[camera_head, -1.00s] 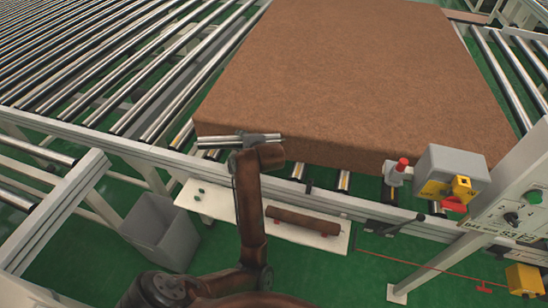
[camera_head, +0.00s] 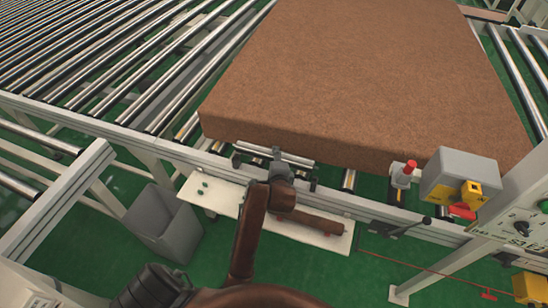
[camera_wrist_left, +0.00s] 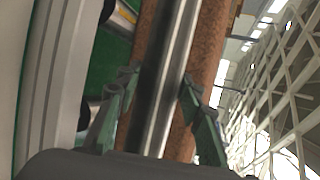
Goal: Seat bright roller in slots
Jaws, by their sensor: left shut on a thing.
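The bright metal roller (camera_head: 299,160) is held level across my left gripper (camera_head: 277,157), at the conveyor's front rail (camera_head: 345,201), just in front of the mattress's lower edge. In the left wrist view the roller (camera_wrist_left: 165,70) runs between the two green fingers of my left gripper (camera_wrist_left: 157,105), which is shut on it. A dark slot bracket (camera_head: 237,160) shows near the roller's left end and another (camera_head: 313,184) below its right end. I cannot tell whether the ends touch the slots. My right gripper is out of view.
The brown mattress (camera_head: 360,80) lies on the conveyor behind. A grey bin (camera_head: 160,222) stands left. A grey box with a red button (camera_head: 410,166) and a control panel (camera_head: 515,225) stand right.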

